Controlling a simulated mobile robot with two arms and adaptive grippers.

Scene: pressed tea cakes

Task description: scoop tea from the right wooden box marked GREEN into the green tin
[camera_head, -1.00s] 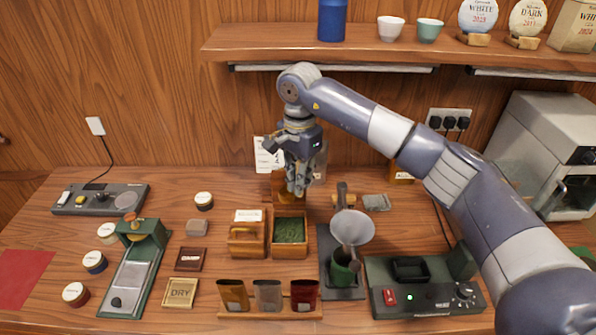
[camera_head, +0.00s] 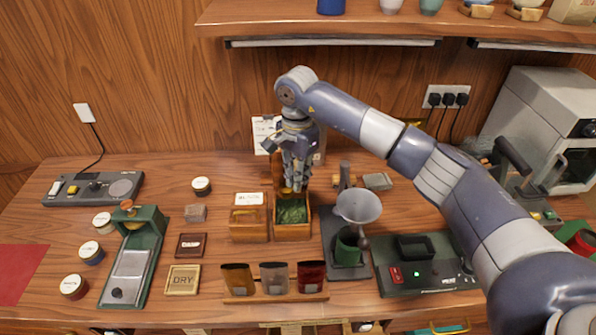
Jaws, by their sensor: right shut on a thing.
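The right wooden box (camera_head: 292,232) stands open, with green tea leaves (camera_head: 292,209) in it. Its front marking is not readable here. My right gripper (camera_head: 295,184) points down over the back part of this box. It is shut on a scoop, mostly hidden by the fingers; whether its tip touches the tea is unclear. The green tin (camera_head: 347,250) stands on a dark stand to the right of the box, under a grey funnel (camera_head: 358,206). My left gripper is out of view.
A rack with three pouches (camera_head: 274,278) is in front. A dark green device (camera_head: 425,265) stands right of the tin. The shelf (camera_head: 400,27) runs above my right arm.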

